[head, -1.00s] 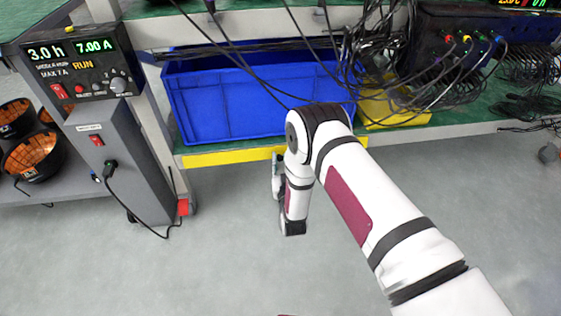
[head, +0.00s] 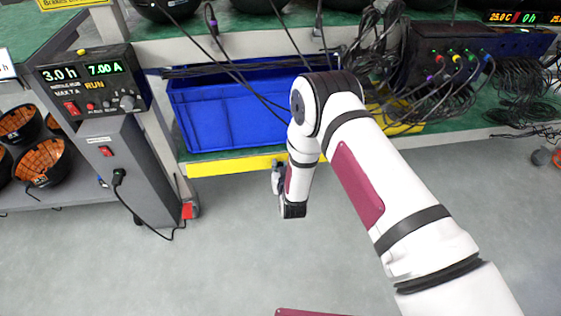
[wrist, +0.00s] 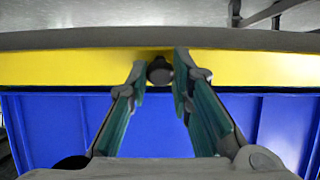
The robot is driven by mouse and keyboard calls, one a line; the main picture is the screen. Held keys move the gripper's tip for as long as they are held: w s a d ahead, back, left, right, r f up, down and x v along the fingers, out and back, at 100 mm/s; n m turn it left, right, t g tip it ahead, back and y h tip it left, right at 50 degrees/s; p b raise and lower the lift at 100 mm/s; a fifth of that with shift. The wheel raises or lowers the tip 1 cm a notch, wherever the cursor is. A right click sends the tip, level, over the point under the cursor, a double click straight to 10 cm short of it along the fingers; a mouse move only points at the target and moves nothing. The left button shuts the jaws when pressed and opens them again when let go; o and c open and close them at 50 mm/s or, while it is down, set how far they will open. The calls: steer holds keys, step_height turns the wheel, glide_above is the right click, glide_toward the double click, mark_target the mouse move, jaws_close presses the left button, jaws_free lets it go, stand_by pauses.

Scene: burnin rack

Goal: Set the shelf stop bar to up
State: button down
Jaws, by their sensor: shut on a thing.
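The shelf stop bar (head: 232,166) is a long yellow bar along the front edge of the lower shelf, below the blue bin. It crosses the whole wrist view (wrist: 60,68) in front of the bin. A dark round knob (wrist: 160,71) sits on the bar. My gripper (wrist: 160,75) has its two green-padded fingertips on either side of this knob and is shut on it. In the head view my gripper (head: 277,172) is at the bar, mostly hidden by my wrist. My arm hides the bar's right part.
The blue bin (head: 215,115) stands on the lower shelf with loose cables over it. A grey cabinet with a control box (head: 92,85) stands to the left. A device with cable plugs (head: 480,45) is at the upper right. The floor (head: 240,260) in front is clear.

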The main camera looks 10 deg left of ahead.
mark_target(279, 164)
steer(key=r+g+p, duration=0.1)
steer(key=g, duration=0.1)
steer(key=r+g+h+p, duration=0.1)
steer(key=r+g+p, duration=0.1)
steer(key=g, duration=0.1)
steer(key=shift+w+a+r+g+h+p, duration=0.15)
steer(key=shift+w+g+h+p, duration=0.15)
steer(key=shift+p, duration=0.1)
steer(key=g, duration=0.1)
steer(key=r+g, duration=0.1)
steer(key=g, duration=0.1)
steer(key=shift+w+a+h, duration=0.15)
steer(key=shift+w+h, duration=0.15)
steer(key=shift+h, duration=0.1)
steer(key=shift+w+a+r+g+h+b, duration=0.1)
steer(key=shift+w+r+g+h+b, duration=0.15)
steer(key=shift+g+b, duration=0.5)
steer(key=shift+w+r+g+h+b, duration=0.25)
steer(key=shift+g+b, duration=0.4)
steer(key=shift+g, duration=0.2)
steer(key=shift+r, duration=0.1)
steer(key=c, duration=1.4)
jaws_free()
steer(key=r, duration=1.2)
steer(key=shift+s, duration=0.2)
